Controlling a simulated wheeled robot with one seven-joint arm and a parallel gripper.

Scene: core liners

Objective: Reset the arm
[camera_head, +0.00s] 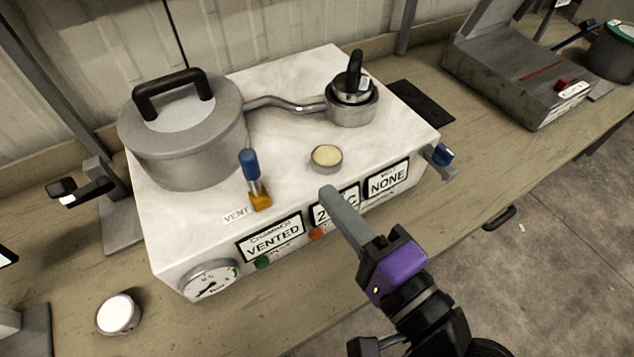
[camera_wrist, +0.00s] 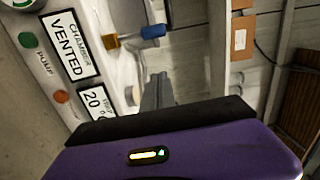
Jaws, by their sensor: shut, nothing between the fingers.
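My gripper (camera_head: 328,192), with a purple body and grey fingers, is shut and empty in the head view. It reaches up from the lower right, and its tips are in front of the white machine's (camera_head: 300,105) front edge, overlapping the "20" label. In the wrist view the shut fingers (camera_wrist: 157,82) point toward the machine. A small round metal cup with a cream-coloured top (camera_head: 326,156) sits on the machine just beyond the fingertips. I cannot tell whether the fingers touch the machine.
A lidded grey chamber (camera_head: 185,135) and a blue-handled valve (camera_head: 250,170) stand on the machine's left. A small pot (camera_head: 351,105) with a black-handled plug is at its back right. A white-topped round tin (camera_head: 118,314) lies on the bench. A grey device (camera_head: 515,75) stands at right.

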